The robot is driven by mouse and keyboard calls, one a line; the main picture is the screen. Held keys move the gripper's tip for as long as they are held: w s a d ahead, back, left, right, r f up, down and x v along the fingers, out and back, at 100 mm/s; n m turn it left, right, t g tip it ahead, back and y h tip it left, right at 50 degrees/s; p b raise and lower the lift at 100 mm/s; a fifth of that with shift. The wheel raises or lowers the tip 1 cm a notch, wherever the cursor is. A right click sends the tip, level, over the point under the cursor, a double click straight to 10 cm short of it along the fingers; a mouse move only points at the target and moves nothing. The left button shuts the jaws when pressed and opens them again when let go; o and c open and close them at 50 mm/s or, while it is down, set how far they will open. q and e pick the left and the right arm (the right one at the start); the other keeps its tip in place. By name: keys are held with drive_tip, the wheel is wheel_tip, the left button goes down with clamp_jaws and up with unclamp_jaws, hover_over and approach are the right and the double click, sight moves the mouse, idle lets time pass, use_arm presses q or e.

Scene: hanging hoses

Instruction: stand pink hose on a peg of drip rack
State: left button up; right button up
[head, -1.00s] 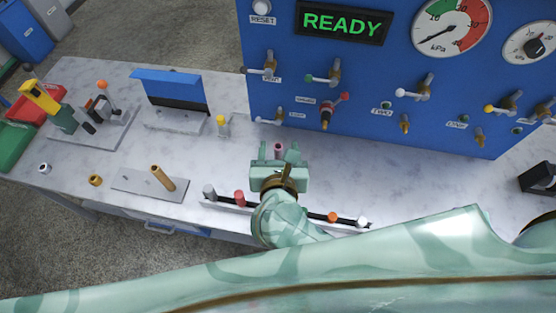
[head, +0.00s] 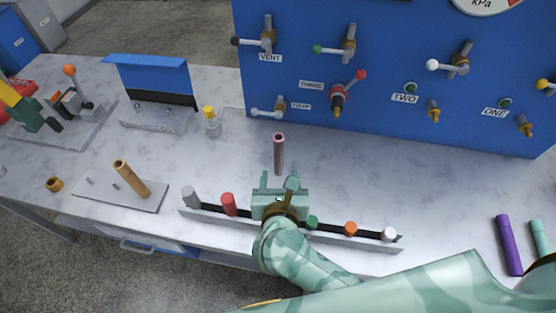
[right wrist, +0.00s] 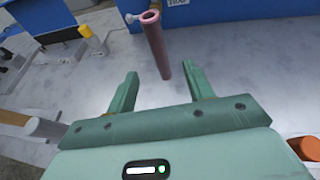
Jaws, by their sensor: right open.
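The pink hose (head: 279,153) is a short tube with an open top, upright on the bench beyond my right gripper (head: 279,180). In the right wrist view the pink hose (right wrist: 156,48) stands ahead of the fingers, its lower end near the gap between the tips. The right gripper (right wrist: 162,80) is open and empty. A flat grey plate with small upright pegs (head: 103,190), seemingly the drip rack, lies to the left. My left gripper is not in view.
The blue valve panel (head: 385,40) rises behind. Purple (head: 508,245) and teal hoses lie at right. A yellow-capped bottle (head: 211,122) stands left.

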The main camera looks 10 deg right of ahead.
sight(278, 156)
drive_tip(key=b+x, duration=0.3)
drive_tip(key=x, duration=0.5)
drive_tip(key=shift+w+f, duration=0.2)
drive_tip(key=shift+f, duration=0.05)
drive_tip(key=b+x, duration=0.3)
drive_tip(key=x, duration=0.1)
drive_tip(key=shift+w+a+f, duration=0.1)
drive_tip(key=shift+w+a, duration=0.05)
drive_tip(key=shift+w, duration=0.15)
drive_tip(key=shift+w+f, duration=0.1)
drive_tip(key=shift+w, duration=0.25)
drive_tip(key=shift+c, duration=0.3)
drive_tip(key=c, duration=1)
